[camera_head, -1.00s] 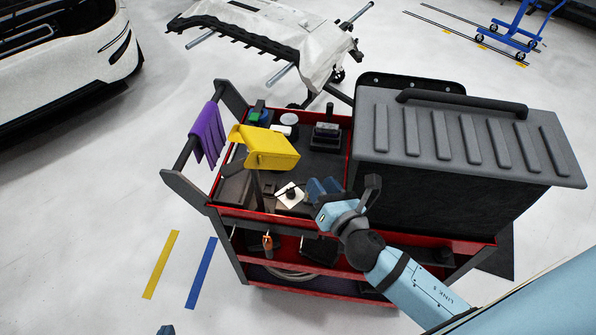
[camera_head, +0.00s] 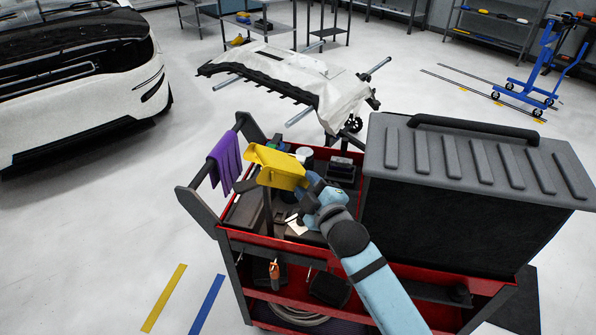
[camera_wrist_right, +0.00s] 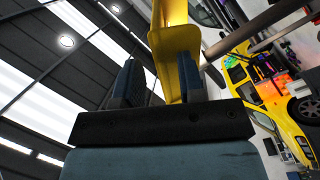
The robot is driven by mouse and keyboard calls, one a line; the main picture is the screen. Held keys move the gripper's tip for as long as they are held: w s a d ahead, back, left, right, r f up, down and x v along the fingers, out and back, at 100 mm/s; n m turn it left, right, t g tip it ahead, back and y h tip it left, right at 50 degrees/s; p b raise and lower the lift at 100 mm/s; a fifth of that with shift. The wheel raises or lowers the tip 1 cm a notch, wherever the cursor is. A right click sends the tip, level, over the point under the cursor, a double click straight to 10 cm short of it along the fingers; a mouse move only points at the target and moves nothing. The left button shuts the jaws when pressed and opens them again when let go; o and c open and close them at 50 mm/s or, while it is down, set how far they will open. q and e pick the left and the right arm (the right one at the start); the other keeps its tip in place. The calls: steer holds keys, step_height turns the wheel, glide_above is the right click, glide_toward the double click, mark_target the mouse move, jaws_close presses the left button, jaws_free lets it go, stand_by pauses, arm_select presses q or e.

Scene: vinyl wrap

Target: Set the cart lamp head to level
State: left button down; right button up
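The yellow lamp head (camera_head: 276,166) stands on a dark post above the left part of the red cart (camera_head: 330,153). It looks tilted, sloping down toward the right in the head view. My right gripper (camera_head: 306,186) is at its right end, close to it or touching. In the right wrist view, the yellow lamp head (camera_wrist_right: 172,35) shows between and behind the two dark fingers (camera_wrist_right: 160,82). The fingers stand apart, with a gap beside the yellow part; I see no clear grip. My left gripper is not in view.
A large grey toolbox (camera_head: 460,210) fills the cart's right side. A purple cloth (camera_head: 226,162) hangs on the cart's left handle. Small items (camera_head: 342,170) lie on the top tray. A white panel on a stand (camera_head: 290,75) is behind; open floor lies to the left.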

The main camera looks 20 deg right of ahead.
mark_target(303, 178)
steer(key=w, duration=0.5)
steer(key=shift+w+a, duration=0.2)
steer(key=shift+a, duration=0.2)
jaws_close()
